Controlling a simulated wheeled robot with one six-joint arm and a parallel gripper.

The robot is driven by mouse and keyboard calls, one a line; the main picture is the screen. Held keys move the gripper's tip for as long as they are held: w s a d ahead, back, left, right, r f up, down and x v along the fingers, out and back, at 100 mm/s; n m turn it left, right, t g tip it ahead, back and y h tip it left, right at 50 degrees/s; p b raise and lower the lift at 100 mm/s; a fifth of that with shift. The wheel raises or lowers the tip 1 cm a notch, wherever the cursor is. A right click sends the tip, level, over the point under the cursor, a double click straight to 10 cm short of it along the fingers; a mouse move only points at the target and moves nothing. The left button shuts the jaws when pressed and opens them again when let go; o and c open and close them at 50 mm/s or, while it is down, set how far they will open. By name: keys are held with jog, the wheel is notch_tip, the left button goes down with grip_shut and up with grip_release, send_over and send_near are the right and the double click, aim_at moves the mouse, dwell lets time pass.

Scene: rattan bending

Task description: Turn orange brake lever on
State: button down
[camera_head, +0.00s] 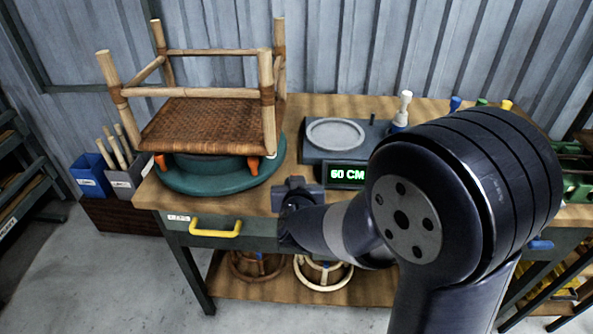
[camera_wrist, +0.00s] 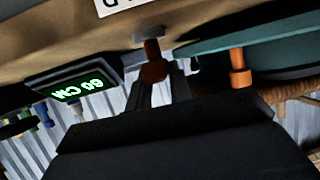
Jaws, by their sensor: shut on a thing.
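In the wrist view, an orange-brown lever (camera_wrist: 153,66) sits between the two fingers of my gripper (camera_wrist: 160,84), which is shut on it. It stands in front of the wooden tabletop, beside the teal turntable. A second orange piece (camera_wrist: 238,70) is to its right, apart from the fingers. In the head view, my gripper (camera_head: 298,188) is at the table's front edge, between the turntable (camera_head: 200,184) and the display box. The gripped lever is hidden there by my gripper. Two orange pieces show under the rattan stool (camera_head: 208,125); one (camera_head: 253,163) is at its right leg.
A box with a green "60 CM" display (camera_head: 347,174) stands right of my gripper. A yellow drawer handle (camera_head: 215,227) is below the tabletop. Blue and grey bins (camera_head: 90,175) stand at left. My arm covers the right of the table.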

jog(key=shift+a+m+h+p, duration=0.1)
jog(key=shift+m+h+p, duration=0.8)
jog(key=shift+p, duration=0.65)
jog(key=c, duration=1.3)
grip_release()
jog(key=p+v, duration=0.2)
jog(key=v, duration=0.9)
jog(key=b+x, duration=0.2)
jog(key=x, duration=0.9)
jog(key=shift+b, duration=0.3)
